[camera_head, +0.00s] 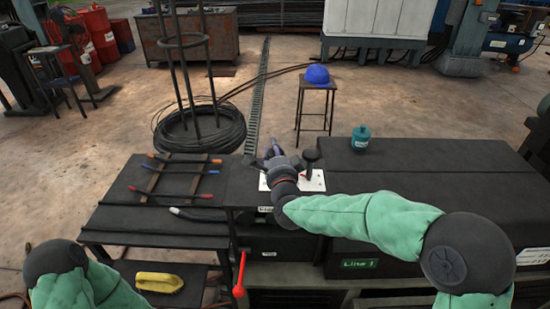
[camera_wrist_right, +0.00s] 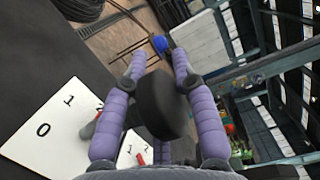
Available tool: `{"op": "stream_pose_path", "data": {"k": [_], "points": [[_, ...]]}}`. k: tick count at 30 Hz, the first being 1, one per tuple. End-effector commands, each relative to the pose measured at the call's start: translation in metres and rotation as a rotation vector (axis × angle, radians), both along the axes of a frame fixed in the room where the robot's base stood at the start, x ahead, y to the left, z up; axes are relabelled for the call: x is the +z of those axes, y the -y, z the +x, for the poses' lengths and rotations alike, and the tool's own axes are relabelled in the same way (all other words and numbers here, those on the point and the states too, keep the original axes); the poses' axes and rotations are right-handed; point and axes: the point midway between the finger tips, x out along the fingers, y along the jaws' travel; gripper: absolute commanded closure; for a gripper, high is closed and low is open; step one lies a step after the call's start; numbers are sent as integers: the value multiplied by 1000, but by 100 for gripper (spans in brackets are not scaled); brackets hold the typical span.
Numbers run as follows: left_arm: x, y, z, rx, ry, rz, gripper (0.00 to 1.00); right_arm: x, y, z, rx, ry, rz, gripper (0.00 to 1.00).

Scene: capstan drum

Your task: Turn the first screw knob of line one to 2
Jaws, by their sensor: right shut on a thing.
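My right gripper (camera_head: 270,152) is over the white plate (camera_head: 316,182) on the black bench, its purple fingers showing. In the right wrist view my right gripper (camera_wrist_right: 160,68) is shut on a black screw knob (camera_wrist_right: 162,106), one finger on each side. This knob is mostly hidden by the gripper in the head view. A second black knob (camera_head: 312,157) stands upright on the plate, just right of the gripper. The white plate (camera_wrist_right: 45,125) shows "1" and "0" in the wrist view; the held knob's setting cannot be read. My left gripper is out of view.
A green "Line 1" sign (camera_head: 358,263) is on the bench front. A teal canister (camera_head: 361,138) stands on the bench at right. Tools with coloured handles lie on the left table (camera_head: 110,222).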

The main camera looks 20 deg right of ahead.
Motion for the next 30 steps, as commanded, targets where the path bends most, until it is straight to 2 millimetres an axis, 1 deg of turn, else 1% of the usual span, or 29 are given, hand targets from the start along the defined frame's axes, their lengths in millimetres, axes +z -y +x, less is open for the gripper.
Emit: {"op": "stream_pose_path", "data": {"k": [1,6,22,23,24,25,30], "points": [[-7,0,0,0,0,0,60,-6,0,-1,15,-6,-1,100],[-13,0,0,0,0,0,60,-5,-2,0,53,-8,0,100],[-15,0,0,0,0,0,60,-4,-3,0,69,-9,1,100],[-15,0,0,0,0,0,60,-4,-3,0,69,-10,1,64],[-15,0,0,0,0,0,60,-4,-3,0,69,-9,1,52],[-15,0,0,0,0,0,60,-4,-3,0,69,-9,1,47],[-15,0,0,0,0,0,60,-2,-2,0,68,-5,0,47]]}}
